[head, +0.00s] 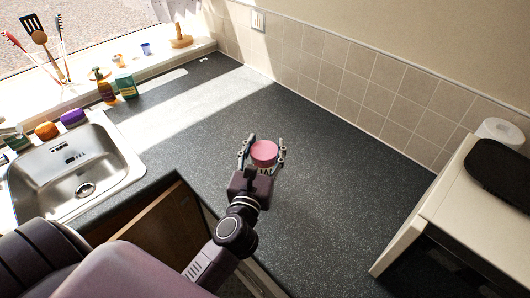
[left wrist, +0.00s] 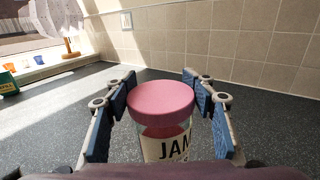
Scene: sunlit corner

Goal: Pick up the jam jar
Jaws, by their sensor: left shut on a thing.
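The jam jar (head: 264,153) has a pink lid and stands upright between the fingers of my left gripper (head: 262,156), over the dark speckled counter. In the left wrist view the jar (left wrist: 162,108) shows its pink lid, clear glass and a white label with "JAM" in black. The fingers of my left gripper (left wrist: 160,100) with blue pads stand on both sides of it, shut on it. The jar's base is hidden, so I cannot tell whether it touches the counter. My right gripper is not in view.
A steel sink (head: 80,172) is at left, with an orange-brown bottle (head: 105,88) and a green bottle (head: 126,84) behind it. A tiled wall (head: 345,85) runs behind the counter. A white appliance (head: 460,205) stands at right. The counter (head: 330,190) around the jar is clear.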

